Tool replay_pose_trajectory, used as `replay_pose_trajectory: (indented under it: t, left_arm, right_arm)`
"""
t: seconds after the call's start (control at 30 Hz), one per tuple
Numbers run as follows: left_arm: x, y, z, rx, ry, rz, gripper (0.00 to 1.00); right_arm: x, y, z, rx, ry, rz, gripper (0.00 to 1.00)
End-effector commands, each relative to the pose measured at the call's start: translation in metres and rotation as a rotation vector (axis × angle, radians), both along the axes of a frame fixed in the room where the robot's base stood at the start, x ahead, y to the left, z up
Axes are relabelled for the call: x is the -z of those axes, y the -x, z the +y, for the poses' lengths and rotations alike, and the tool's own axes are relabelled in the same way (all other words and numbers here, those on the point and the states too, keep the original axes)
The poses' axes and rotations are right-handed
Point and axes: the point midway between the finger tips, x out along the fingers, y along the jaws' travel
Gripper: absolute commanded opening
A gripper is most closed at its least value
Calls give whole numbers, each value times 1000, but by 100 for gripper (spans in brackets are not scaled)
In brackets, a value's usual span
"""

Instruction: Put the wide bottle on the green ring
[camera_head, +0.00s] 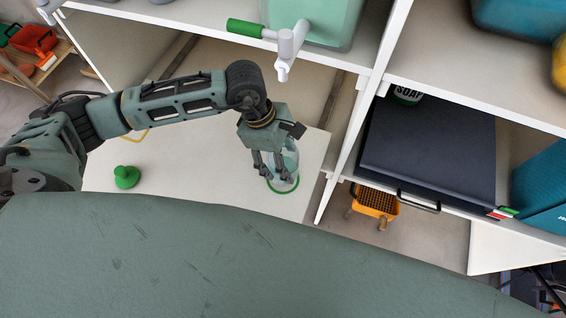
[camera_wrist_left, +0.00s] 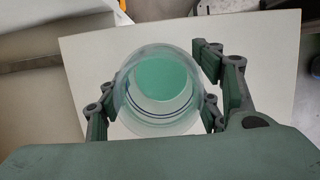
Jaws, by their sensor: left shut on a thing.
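The wide bottle (camera_head: 291,158) is clear with a pale teal tint. It is upright between the fingers of my left gripper (camera_head: 270,167), which is shut on it. In the left wrist view I look down into the bottle's round mouth (camera_wrist_left: 158,118) at a teal bottom, with the left gripper's fingers (camera_wrist_left: 165,100) on both sides. The green ring (camera_head: 284,191) shows as an arc around the bottle's base on the white board. I cannot tell whether the base touches the board or hovers just above it. The right gripper is not in view.
A green knobbed object (camera_head: 126,177) stands on the white board (camera_head: 215,181) to the left. A white tap with a green handle (camera_head: 285,42) juts out above the gripper. A shelf upright (camera_head: 345,150) is close on the right, with a dark box (camera_head: 428,145) beyond it.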

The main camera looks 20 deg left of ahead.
Motion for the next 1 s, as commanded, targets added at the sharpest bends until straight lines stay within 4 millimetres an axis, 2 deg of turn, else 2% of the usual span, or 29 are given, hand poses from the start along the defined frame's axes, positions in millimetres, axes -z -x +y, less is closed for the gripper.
replay_pose_trajectory:
  t: [0.13,0.37,0.73,0.77,0.93,1.0]
  left_arm:
    - [10,0,0,-1,1,3,26]
    - [39,0,0,-2,0,2,26]
    - [44,0,0,0,1,-1,26]
    - [43,0,0,-1,0,0,62]
    - [43,0,0,-1,0,0,77]
    - [43,0,0,-1,0,0,79]
  right_arm:
    - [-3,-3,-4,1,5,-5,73]
    - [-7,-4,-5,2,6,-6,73]
    - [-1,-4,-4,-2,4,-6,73]
    - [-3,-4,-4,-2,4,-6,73]
    - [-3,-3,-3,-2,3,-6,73]
    - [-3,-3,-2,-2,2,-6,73]
